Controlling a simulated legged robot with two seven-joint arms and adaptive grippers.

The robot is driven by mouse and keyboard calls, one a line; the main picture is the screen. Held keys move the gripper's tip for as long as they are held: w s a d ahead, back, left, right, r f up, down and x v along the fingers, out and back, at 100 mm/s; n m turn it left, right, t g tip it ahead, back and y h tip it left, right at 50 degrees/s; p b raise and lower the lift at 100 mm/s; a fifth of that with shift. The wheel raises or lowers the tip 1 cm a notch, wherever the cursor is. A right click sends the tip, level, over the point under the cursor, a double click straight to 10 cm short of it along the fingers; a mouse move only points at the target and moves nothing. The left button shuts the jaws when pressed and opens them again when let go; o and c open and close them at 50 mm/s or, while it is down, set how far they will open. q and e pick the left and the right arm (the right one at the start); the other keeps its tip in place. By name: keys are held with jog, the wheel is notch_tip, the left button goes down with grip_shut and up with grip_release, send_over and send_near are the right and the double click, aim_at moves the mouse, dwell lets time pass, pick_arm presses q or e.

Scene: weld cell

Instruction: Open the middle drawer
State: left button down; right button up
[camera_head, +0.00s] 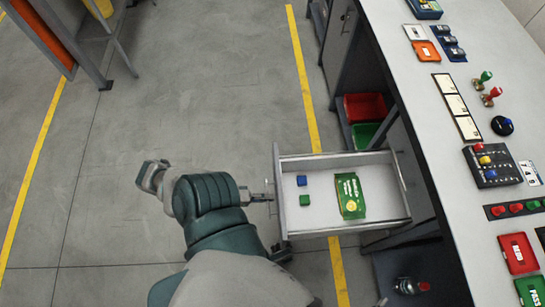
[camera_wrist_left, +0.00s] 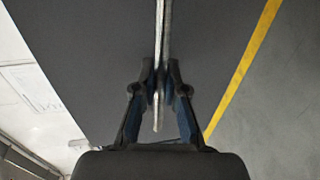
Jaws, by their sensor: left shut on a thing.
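A drawer (camera_head: 325,217) stands pulled well out from under the worktop, its inside in plain view. It holds a green packet (camera_head: 350,196), a blue block (camera_head: 302,181) and a green block (camera_head: 305,200). My left gripper (camera_head: 265,197) is at the outer side of the drawer front. In the left wrist view its two fingers (camera_wrist_left: 160,95) are shut on the drawer's pale handle bar (camera_wrist_left: 162,35). The handle is small and partly hidden in the head view. I cannot tell which level this drawer belongs to. My right gripper is not in view.
The worktop (camera_head: 440,165) on the right carries button panels, stamps and coloured boxes. A red bin (camera_head: 365,107) and a green bin (camera_head: 364,134) sit on a shelf beyond the drawer. Open grey floor (camera_head: 200,90) with yellow lines lies to the left.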

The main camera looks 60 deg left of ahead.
pick_arm(q)
jog(key=shift+s+d+f, duration=0.25)
jog(key=shift+s+f, duration=0.05)
jog(key=shift+s, duration=0.1)
jog(key=c, duration=1.3)
grip_release()
jog(key=shift+o, duration=0.5)
jog(key=shift+w+r, duration=0.15)
jog(key=shift+w, duration=0.05)
jog(key=shift+a, duration=0.1)
jog(key=v, duration=1.2)
